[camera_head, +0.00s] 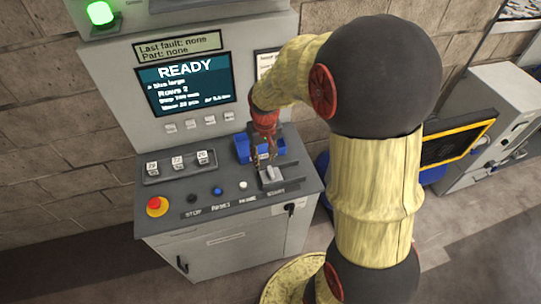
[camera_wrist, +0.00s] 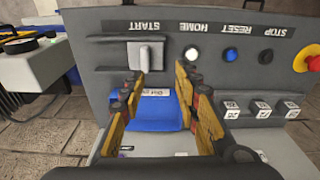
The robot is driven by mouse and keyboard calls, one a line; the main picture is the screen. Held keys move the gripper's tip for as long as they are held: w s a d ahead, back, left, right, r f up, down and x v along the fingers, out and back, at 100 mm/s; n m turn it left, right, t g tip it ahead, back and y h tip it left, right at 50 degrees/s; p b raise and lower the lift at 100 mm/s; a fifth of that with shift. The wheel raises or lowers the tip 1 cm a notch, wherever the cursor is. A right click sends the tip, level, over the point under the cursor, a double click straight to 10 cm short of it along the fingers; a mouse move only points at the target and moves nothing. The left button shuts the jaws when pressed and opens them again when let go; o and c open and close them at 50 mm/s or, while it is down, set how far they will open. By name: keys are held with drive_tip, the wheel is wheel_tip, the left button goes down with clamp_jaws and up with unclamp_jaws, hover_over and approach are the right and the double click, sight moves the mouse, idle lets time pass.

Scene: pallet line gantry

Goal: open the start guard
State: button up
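The start guard (camera_head: 271,177) is a small grey piece on a dark base at the right end of the sloped button panel, above the START label. In the wrist view it shows upside down as a light grey block with a narrow tab (camera_wrist: 145,55) beside START. I cannot tell what lies under it. My gripper (camera_head: 262,162) points down just beside the guard, on its far side. In the wrist view my gripper (camera_wrist: 162,72) has its two yellow fingers spread with nothing held between them. The left finger's tip is close to the guard; contact is unclear.
A blue bin (camera_head: 261,148) stands on the console behind the guard. White, blue and black buttons and a red emergency stop (camera_head: 157,206) line the panel to the left. The screen (camera_head: 186,83) reads READY. A key switch (camera_head: 290,208) is on the console front.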

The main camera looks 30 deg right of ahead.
sight(271, 171)
drive_tip(key=shift+m+g, duration=0.3)
drive_tip(key=shift+g, duration=0.3)
drive_tip(key=d+f+p, duration=0.1)
drive_tip(key=w+d+f+p, duration=0.1)
drive_tip(key=d+f+p, duration=0.1)
drive_tip(key=p, duration=0.1)
drive_tip(key=shift+w+d+f, duration=0.25)
drive_tip(key=shift+w, duration=0.05)
wheel_tip(271, 171, down, 8)
drive_tip(key=shift+d+f, duration=0.1)
drive_tip(key=shift+f, duration=0.05)
drive_tip(key=shift+c, duration=0.5)
clamp_jaws()
